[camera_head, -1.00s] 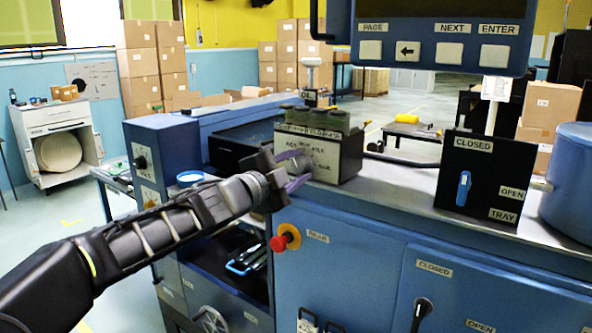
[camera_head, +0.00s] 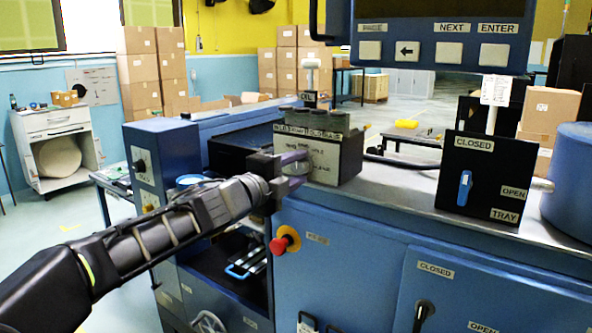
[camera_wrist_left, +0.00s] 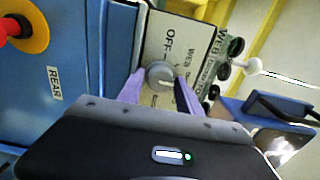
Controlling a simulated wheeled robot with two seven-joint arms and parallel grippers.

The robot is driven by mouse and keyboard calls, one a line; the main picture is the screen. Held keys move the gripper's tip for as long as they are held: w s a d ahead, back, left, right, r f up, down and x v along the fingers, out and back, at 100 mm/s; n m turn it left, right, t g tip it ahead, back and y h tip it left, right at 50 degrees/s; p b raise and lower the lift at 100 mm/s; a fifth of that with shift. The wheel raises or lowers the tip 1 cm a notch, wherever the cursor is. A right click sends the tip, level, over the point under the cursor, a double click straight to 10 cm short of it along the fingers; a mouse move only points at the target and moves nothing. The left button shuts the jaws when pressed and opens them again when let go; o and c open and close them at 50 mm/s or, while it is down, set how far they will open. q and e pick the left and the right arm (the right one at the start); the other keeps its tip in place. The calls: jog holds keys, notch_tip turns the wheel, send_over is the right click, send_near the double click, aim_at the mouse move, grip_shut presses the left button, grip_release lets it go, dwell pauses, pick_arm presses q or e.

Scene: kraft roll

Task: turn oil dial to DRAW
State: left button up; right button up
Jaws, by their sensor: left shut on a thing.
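A grey round dial (camera_wrist_left: 160,74) sits on the pale front panel of a small control box (camera_head: 338,160). An OFF mark and a label starting with WEB show beside it in the wrist view; I cannot read a DRAW mark or tell from the lettering whether this is the oil dial. My left gripper (camera_head: 298,175) is at that panel. Its purple fingers (camera_wrist_left: 160,85) stand on both sides of the dial and are shut on it. The fingers hide part of the dial's face. My right gripper is not in view.
A red stop knob (camera_head: 279,244) on a yellow base juts out below my left gripper. A white-topped post (camera_head: 311,75) stands behind the box. A black panel with a blue lever (camera_head: 464,188) stands to the right. The metal counter (camera_head: 400,187) between is clear.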

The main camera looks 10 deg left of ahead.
pick_arm(q)
jog(key=shift+f, duration=0.1)
jog(key=o, duration=1.2)
jog(key=shift+c, duration=0.2)
